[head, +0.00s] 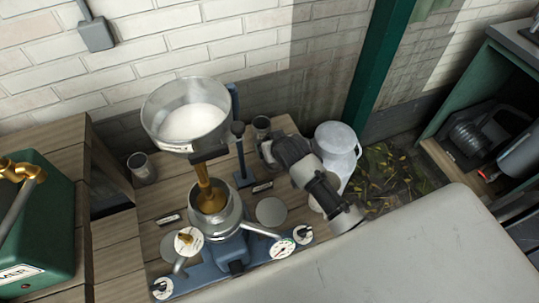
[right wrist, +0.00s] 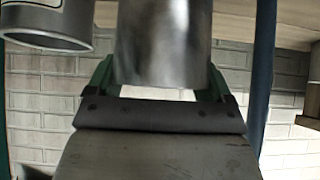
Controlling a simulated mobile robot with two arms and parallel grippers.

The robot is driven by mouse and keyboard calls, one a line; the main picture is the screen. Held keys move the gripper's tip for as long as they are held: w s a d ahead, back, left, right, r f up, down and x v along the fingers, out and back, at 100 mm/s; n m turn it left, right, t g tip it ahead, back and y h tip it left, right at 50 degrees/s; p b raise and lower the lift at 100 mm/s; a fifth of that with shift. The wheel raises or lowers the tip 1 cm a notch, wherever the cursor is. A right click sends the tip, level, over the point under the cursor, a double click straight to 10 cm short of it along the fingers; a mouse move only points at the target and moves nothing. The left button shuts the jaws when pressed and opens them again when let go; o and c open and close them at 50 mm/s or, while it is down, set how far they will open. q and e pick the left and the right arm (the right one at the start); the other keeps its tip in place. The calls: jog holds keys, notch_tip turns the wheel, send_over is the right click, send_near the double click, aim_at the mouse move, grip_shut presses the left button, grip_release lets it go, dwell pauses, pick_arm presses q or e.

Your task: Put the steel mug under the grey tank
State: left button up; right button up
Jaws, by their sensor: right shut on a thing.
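My right gripper (right wrist: 165,90) is shut on a steel mug (right wrist: 165,40), which fills the upper middle of the right wrist view between the green fingers. In the head view this gripper (head: 266,150) is over the wooden bench, right of the blue post. A steel mug (head: 262,126) shows just beyond its tip; I cannot tell whether it is the held one. Another steel mug (head: 142,168) stands at the bench's left. A grey tank (head: 522,157) lies in the dark green-framed shelf at the far right, partly cut off. My left gripper is not in view.
A blue separator (head: 230,250) with a milk-filled steel bowl (head: 160,130) stands mid-bench. A green tank (head: 45,230) with a brass tap is at the left. A steel vessel (right wrist: 45,25) is near the held mug.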

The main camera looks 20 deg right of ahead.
aim_at(275, 167)
jog(key=shift+f, duration=1.75)
jog(key=shift+f, duration=0.1)
jog(key=o, duration=0.8)
